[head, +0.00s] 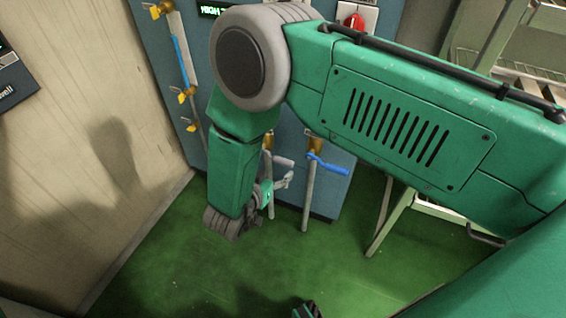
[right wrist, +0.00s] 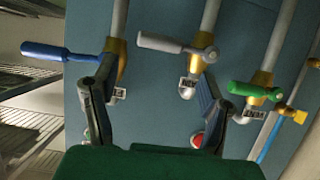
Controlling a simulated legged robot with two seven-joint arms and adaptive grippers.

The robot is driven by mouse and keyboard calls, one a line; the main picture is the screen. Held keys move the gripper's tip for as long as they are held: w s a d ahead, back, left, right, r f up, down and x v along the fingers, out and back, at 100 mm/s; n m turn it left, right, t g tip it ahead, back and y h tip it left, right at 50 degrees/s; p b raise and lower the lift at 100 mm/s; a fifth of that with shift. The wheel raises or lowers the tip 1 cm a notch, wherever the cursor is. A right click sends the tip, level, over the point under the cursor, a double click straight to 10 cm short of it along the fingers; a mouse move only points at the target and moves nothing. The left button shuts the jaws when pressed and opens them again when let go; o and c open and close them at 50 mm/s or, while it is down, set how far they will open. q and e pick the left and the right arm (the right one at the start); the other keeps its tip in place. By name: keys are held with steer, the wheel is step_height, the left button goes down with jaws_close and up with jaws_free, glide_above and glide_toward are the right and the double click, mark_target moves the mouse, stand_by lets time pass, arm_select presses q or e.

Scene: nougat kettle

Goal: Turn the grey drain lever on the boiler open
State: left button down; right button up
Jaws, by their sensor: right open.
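The boiler (head: 338,190) is a blue-grey cabinet, and it fills the back of the right wrist view. In that view the grey drain lever (right wrist: 168,45) sits on a brass valve and lies nearly level across its pipe. A blue lever (right wrist: 45,51) is to its left and a green lever (right wrist: 250,90) to its right. My right gripper (right wrist: 155,78) is open and empty, its fingers spread on either side below the grey lever, with no clear contact. In the head view my right gripper (head: 274,187) is small, beside the drain pipes, and the grey lever is hard to separate from it.
The blue lever (head: 330,166) stands close to the right of my gripper in the head view. Yellow valves (head: 187,95) line the boiler's left side. A red knob (head: 354,21) is higher up. A wooden wall (head: 80,170) is at left, metal shelving (head: 455,215) at right. Green floor is clear.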

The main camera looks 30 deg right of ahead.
mark_target(283, 160)
steer(key=b+x, duration=0.2)
steer(key=x, duration=0.4)
steer(key=shift+w+f, duration=0.1)
steer(key=shift+f, duration=0.1)
steer(key=shift+x, duration=0.8)
steer(key=shift+r, duration=0.1)
steer(key=shift+d, duration=0.1)
jaws_close()
